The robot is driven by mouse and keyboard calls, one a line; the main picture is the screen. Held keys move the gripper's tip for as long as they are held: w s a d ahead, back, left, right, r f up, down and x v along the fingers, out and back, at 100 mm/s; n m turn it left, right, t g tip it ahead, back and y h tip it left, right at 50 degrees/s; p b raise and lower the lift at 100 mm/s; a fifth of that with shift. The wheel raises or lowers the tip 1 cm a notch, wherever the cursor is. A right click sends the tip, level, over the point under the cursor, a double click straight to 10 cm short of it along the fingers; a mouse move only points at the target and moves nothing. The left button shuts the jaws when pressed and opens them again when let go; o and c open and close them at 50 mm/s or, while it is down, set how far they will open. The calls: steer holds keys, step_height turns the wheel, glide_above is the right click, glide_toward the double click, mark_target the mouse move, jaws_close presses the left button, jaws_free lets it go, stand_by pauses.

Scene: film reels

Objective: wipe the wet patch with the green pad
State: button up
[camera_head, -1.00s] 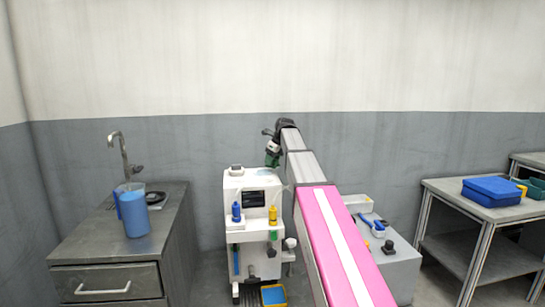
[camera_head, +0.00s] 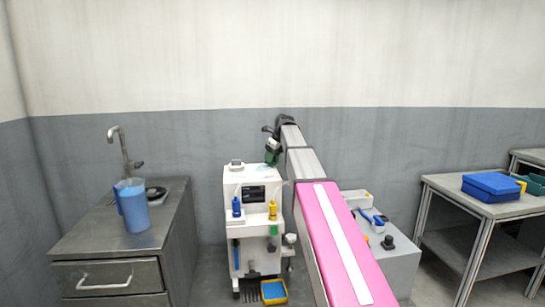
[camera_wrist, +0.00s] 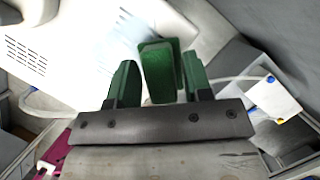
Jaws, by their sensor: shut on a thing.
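The green pad (camera_wrist: 160,72) is a dark green block between the two green fingers of my gripper (camera_wrist: 158,78) in the wrist view. My gripper is shut on it. The wet patch (camera_wrist: 122,40) is a pale bluish sheen on the white machine's top, just left of the pad. It shows faintly in the head view (camera_head: 264,168), close under my gripper (camera_head: 272,158). The pad is over or beside the patch's edge; I cannot tell whether it touches the surface.
The white machine (camera_head: 235,190) carries a blue bottle (camera_head: 236,207) and a yellow bottle (camera_head: 272,210) on its front. A steel sink cabinet (camera_head: 75,245) with a blue jug (camera_head: 133,208) stands left. A grey bench (camera_head: 450,188) with a blue box stands right.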

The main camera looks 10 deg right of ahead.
mark_target(263, 168)
steer(key=shift+f, duration=0.65)
steer(key=shift+a, duration=0.1)
steer(key=shift+a, duration=4.85)
steer(key=shift+s+a+f, duration=0.1)
steer(key=shift+s+f, duration=0.1)
steer(key=shift+s, duration=0.75)
steer(key=shift+s+d, duration=0.2)
steer(key=shift+d, duration=0.6)
steer(key=shift+c, duration=0.2)
steer(key=shift+w+d+r, duration=0.1)
steer(key=shift+w+d, duration=0.05)
steer(key=shift+d, duration=0.55)
steer(key=shift+w+d+r, duration=0.1)
steer(key=shift+w+d, duration=0.05)
steer(key=shift+d, duration=0.5)
steer(key=shift+d+f, duration=0.15)
steer(key=shift+d, duration=2.75)
steer(key=shift+s, duration=0.75)
steer(key=shift+a, duration=1.75)
